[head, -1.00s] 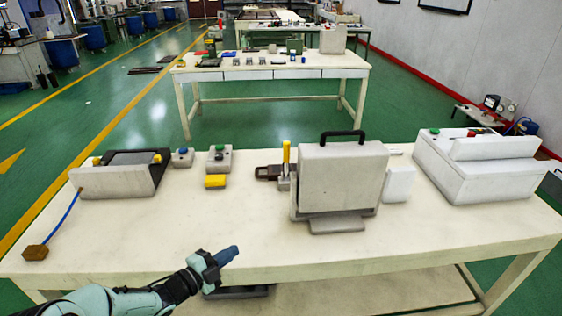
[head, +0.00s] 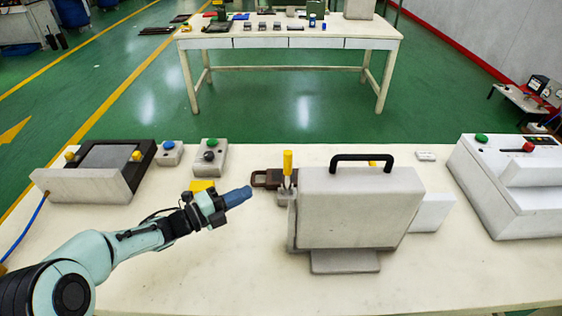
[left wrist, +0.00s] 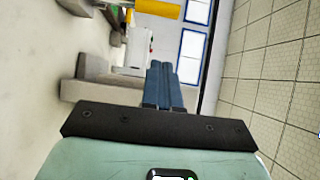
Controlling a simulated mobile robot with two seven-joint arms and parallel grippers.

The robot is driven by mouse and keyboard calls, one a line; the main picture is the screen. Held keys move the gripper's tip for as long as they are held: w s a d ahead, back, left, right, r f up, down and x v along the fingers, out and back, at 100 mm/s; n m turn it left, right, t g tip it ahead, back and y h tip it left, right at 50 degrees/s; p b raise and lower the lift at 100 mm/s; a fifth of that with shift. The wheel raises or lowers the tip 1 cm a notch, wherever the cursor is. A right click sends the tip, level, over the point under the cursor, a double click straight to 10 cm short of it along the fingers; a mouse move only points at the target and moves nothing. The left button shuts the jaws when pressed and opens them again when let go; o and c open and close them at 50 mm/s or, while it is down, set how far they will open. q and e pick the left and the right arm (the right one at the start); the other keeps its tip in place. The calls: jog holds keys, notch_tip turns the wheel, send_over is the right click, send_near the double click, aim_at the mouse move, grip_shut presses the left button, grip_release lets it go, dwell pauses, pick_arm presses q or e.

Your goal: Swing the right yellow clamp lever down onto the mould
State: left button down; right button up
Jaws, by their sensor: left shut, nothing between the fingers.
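A large pale grey block with a black handle, which seems to be the mould (head: 358,212), stands right of centre on the bench. A yellow clamp lever (head: 287,162) stands upright at its left side. A small yellow piece (head: 373,163) shows behind the handle; it may be the other lever, mostly hidden by the block. My left gripper (head: 240,196) is shut and empty, left of the block and apart from it, pointing right. Its blue fingers (left wrist: 165,85) are together in the left wrist view, where a yellow bar (left wrist: 158,8) shows at the top edge. My right gripper is out of view.
A brown-handled part (head: 265,178) lies by the upright lever. A yellow block (head: 202,186) is behind my left gripper. Button boxes (head: 210,158) and a dark-topped unit (head: 85,187) stand left; a white machine (head: 500,200) stands right. The bench front (head: 230,280) is clear.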

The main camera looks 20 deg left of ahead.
pick_arm(q)
jog(key=p, duration=0.1)
send_near(288, 170)
jog(key=d+r, duration=0.3)
jog(key=d, duration=0.1)
jog(key=shift+w+d+p, duration=0.2)
jog(key=shift+w+p, duration=0.65)
jog(key=shift+w, duration=1.4)
